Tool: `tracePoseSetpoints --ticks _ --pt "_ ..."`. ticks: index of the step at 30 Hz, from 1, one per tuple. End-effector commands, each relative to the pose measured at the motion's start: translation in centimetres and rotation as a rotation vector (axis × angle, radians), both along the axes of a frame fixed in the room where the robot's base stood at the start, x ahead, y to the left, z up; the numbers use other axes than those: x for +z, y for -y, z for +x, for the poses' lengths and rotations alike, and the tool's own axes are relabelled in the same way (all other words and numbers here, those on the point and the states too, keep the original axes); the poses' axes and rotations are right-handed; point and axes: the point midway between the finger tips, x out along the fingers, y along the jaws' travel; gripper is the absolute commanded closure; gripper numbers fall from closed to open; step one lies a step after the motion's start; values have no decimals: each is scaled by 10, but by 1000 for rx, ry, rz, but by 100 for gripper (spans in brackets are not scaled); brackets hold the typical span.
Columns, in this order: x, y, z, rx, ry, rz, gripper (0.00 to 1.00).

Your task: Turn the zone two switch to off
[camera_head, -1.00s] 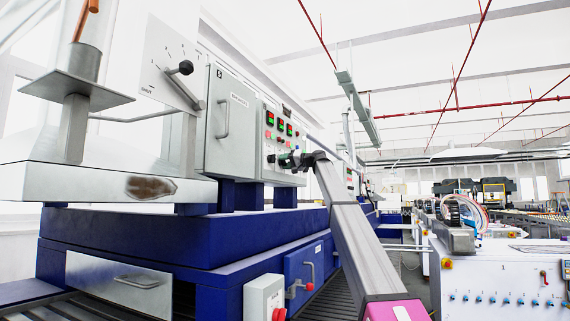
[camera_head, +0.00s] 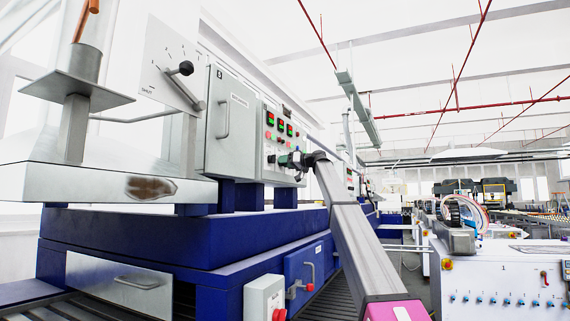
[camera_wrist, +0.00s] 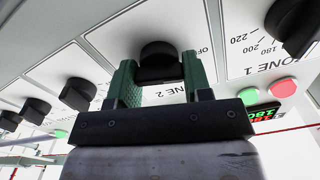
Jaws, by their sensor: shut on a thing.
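In the wrist view the zone two switch (camera_wrist: 159,54) is a black knob on a white plate (camera_wrist: 100,48), with "ZONE 2" printed by it and part of "OFF" to its right. The green fingers of my gripper (camera_wrist: 160,78) stand on both sides of the knob, shut on it. The knob's pointer is partly hidden, so I cannot tell its exact setting. In the head view my gripper (camera_head: 287,160) is at the face of the control panel (camera_head: 272,176), and the knob is too small and covered to make out.
Other black knobs stand close by: one at the upper right by "ZONE 1" (camera_wrist: 294,32) and one at the left (camera_wrist: 78,94). Red (camera_wrist: 283,88) and green buttons are near. A grey cabinet (camera_head: 228,150) stands left of the panel.

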Motion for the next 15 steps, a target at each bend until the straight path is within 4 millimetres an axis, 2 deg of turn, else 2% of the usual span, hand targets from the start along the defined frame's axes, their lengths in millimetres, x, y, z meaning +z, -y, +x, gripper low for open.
tracePoseSetpoints --ticks 10,11,12,15 --pt "-1 1 0 -1 4 -3 78" --pt "-1 1 0 -1 3 -3 45" --pt "-1 1 0 -1 3 -3 32" --pt "0 0 0 0 2 -2 29"
